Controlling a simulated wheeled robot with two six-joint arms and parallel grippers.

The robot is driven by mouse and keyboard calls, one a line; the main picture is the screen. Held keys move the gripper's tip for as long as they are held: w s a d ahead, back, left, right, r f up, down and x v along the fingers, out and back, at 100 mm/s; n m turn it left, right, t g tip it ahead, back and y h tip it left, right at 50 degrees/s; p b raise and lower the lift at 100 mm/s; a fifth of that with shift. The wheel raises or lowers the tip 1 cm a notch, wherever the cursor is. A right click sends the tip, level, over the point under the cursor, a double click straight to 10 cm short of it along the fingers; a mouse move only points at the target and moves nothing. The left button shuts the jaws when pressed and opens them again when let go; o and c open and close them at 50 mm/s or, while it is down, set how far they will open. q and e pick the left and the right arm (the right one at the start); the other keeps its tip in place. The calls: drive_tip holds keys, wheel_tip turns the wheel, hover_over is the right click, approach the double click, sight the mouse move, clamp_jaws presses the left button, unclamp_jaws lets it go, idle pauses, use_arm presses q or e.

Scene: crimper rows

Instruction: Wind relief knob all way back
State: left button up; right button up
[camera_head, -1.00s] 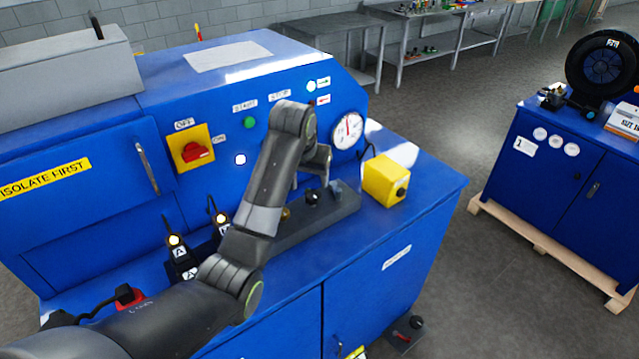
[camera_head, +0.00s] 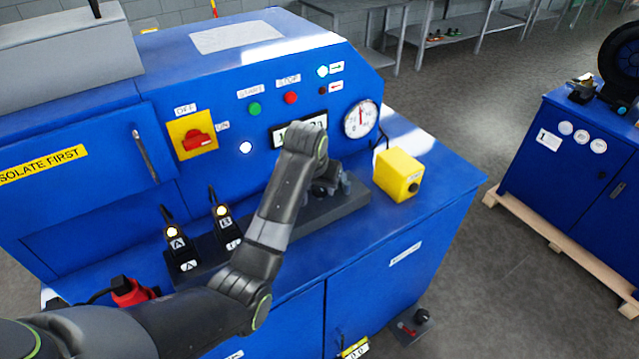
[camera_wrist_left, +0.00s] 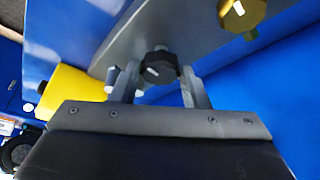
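A black round knob (camera_wrist_left: 160,68) with a pale mark stands on a grey rail (camera_head: 345,207) on the blue machine's ledge. A brass-yellow knob (camera_wrist_left: 240,16) sits further along the same rail. I see no label telling which is the relief knob. My left gripper (camera_wrist_left: 160,80) is open, its fingers either side of the black knob with gaps showing at both sides. In the head view my left gripper (camera_head: 333,184) is down at the rail, and my wrist hides much of it and the brass knob. My right gripper is not in view.
A yellow box (camera_head: 399,174) with a black button stands right of the rail, close to the gripper. A dial gauge (camera_head: 361,119) and a display (camera_head: 299,130) are on the panel behind. Two black levers (camera_head: 226,226) stand left of my arm.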

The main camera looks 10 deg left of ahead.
use_arm(q)
drive_tip(key=c, duration=0.5)
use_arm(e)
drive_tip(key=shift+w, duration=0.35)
use_arm(q)
drive_tip(key=shift+n, duration=0.3)
drive_tip(key=shift+c, duration=0.2)
